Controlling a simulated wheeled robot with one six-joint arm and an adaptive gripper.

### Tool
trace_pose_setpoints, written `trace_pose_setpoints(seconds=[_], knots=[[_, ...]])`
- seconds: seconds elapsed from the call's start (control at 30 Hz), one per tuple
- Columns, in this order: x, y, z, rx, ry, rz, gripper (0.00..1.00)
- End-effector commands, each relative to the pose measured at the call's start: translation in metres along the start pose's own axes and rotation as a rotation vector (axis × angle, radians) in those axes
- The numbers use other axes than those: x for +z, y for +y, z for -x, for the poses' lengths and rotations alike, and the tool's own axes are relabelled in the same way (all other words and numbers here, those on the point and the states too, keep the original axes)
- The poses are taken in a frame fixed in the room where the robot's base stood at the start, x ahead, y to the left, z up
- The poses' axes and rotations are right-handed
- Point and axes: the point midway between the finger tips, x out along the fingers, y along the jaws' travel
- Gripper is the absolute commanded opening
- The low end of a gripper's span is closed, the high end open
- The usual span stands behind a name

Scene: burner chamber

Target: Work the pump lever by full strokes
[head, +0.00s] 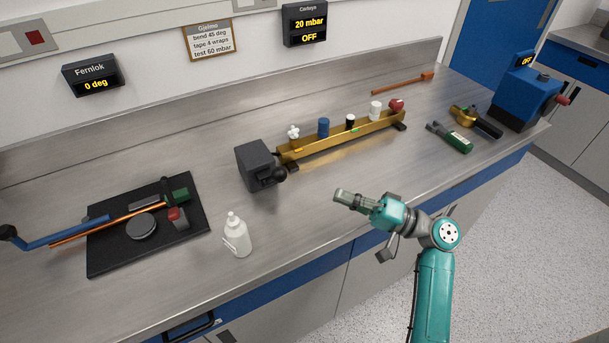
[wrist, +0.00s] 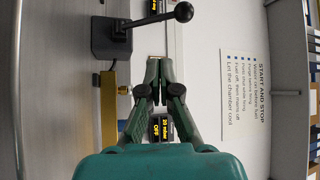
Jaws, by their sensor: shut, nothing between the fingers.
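A dark grey pump block (head: 255,165) stands on the bench at the left end of a brass manifold. Its lever ends in a black ball knob (head: 281,174), which in the head view faces the front right of the block. In the wrist view the lever (wrist: 155,18) runs sideways from the block (wrist: 108,38) to the knob (wrist: 183,12). My gripper (head: 340,195) is shut and empty, in front of and to the right of the knob, apart from it. In the wrist view its fingertips (wrist: 159,64) lie below the lever.
The brass manifold (head: 340,139) carries several coloured knobs. A white bottle (head: 236,238) and a black mat (head: 104,258) with a bending tool are to the left. A green tool (head: 449,137) and a blue machine (head: 524,98) are to the right. A wall display (head: 305,24) reads 20 mbar, OFF.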

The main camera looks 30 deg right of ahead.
Motion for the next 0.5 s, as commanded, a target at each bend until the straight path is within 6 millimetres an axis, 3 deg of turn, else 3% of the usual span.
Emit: trace_pose_setpoints(seconds=[0.2,0.5], knots=[[-0.034,-0.029,-0.036,-0.007,-0.001,0.003,0.0],[-0.044,-0.039,-0.048,-0.01,0.003,0.0,0.0]])
